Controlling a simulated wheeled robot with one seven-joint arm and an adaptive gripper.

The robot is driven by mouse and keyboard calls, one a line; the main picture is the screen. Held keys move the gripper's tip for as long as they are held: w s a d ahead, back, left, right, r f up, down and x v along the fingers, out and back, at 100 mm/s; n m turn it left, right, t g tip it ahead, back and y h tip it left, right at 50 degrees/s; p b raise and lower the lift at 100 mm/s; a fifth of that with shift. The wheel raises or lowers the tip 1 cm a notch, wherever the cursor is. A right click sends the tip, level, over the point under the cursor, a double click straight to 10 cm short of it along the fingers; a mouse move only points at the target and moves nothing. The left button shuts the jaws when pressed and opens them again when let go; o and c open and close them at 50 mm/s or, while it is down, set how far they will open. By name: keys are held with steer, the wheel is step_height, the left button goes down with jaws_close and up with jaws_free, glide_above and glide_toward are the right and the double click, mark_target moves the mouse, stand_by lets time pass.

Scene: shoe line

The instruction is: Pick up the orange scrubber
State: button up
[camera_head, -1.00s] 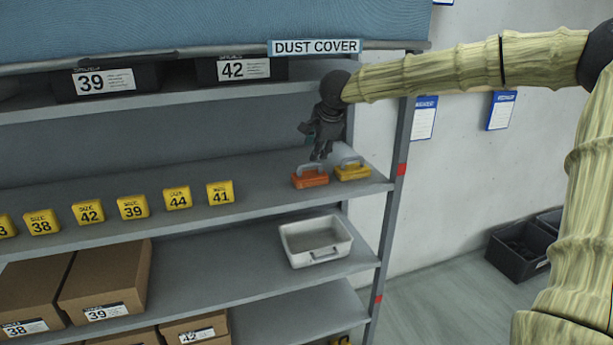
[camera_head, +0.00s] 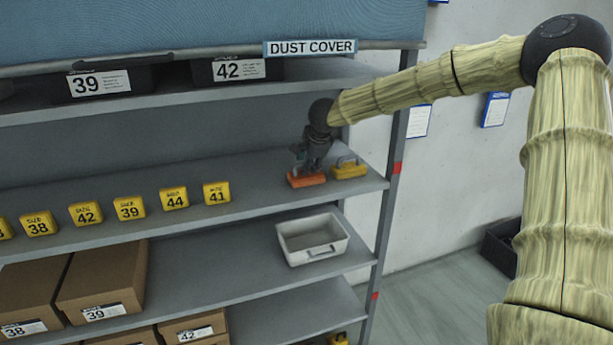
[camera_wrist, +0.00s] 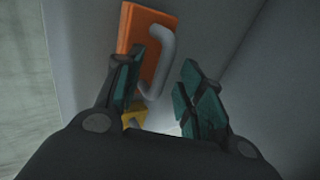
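The orange scrubber (camera_head: 306,181) lies on the middle shelf (camera_head: 256,203) near its right end. In the wrist view it is an orange block (camera_wrist: 148,38) with a grey loop handle (camera_wrist: 160,65). My gripper (camera_head: 299,158) is right over it, with the fingers down at the handle; the gripper hides most of the handle in the head view. In the wrist view my gripper (camera_wrist: 158,88) is open, with the fingers apart and the handle between them, nearer the left finger. No grip on it shows.
A yellow scrubber (camera_head: 350,169) stands close on the right. Yellow size blocks (camera_head: 216,193) line the shelf to the left. A grey-white tray (camera_head: 313,240) sits on the shelf below. The upper shelf with dark boxes (camera_head: 238,70) is above, and a shelf post (camera_head: 393,160) is at right.

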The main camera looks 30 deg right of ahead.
steer(key=shift+w+f, duration=0.15)
steer(key=shift+f, duration=0.1)
jaws_close()
steer(key=shift+r, duration=0.75)
steer(key=s+a+p, duration=0.3)
steer(key=s+a, duration=0.1)
steer(key=s, duration=1.3)
steer(key=shift+s, duration=0.2)
